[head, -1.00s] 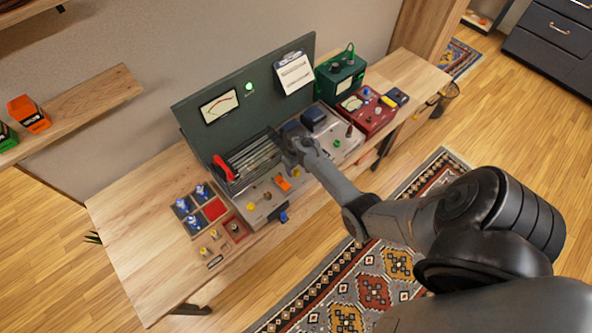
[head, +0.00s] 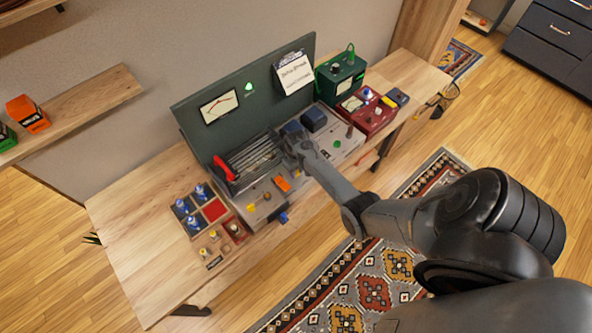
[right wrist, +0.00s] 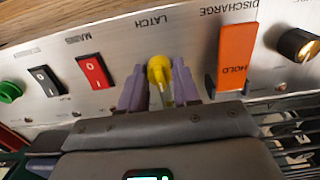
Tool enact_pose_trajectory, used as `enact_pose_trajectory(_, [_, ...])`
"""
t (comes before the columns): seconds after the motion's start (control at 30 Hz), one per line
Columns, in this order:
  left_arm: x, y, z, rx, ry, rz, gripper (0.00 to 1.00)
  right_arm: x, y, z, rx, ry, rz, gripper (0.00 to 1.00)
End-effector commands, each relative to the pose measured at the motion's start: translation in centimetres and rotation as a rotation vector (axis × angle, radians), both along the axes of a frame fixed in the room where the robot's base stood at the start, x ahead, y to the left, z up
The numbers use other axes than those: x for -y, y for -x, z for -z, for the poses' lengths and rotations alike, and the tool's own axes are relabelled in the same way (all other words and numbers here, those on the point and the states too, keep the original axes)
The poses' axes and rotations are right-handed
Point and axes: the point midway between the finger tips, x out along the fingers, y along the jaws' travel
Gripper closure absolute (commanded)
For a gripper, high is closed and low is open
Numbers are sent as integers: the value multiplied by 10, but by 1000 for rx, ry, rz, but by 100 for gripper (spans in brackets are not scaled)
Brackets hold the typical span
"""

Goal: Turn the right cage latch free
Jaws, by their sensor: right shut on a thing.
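The right cage latch is a yellow knob (right wrist: 158,68) under the LATCH label on the pale metal panel in the right wrist view. My right gripper (right wrist: 159,84) is shut on it, with one purple finger on each side. In the head view my right gripper (head: 296,160) is at the amplifier's front panel, right of the barred cage (head: 254,158), and hides the right latch. Another yellow latch (head: 251,207) shows at the panel's left. My left gripper is not in view.
An orange DISCHARGE lever (right wrist: 236,55) stands just right of the gripper in the right wrist view. A red switch (right wrist: 94,70) is to its left. A red handle (head: 223,168) is at the cage's left end. The bench's left end is clear.

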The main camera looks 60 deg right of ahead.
Motion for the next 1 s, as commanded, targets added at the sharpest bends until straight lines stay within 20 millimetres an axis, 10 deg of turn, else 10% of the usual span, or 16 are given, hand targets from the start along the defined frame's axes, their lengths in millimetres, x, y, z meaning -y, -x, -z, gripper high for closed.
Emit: enact_pose_trajectory(1.0, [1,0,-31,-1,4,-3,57,-1,0,-1,0,-2,645,99])
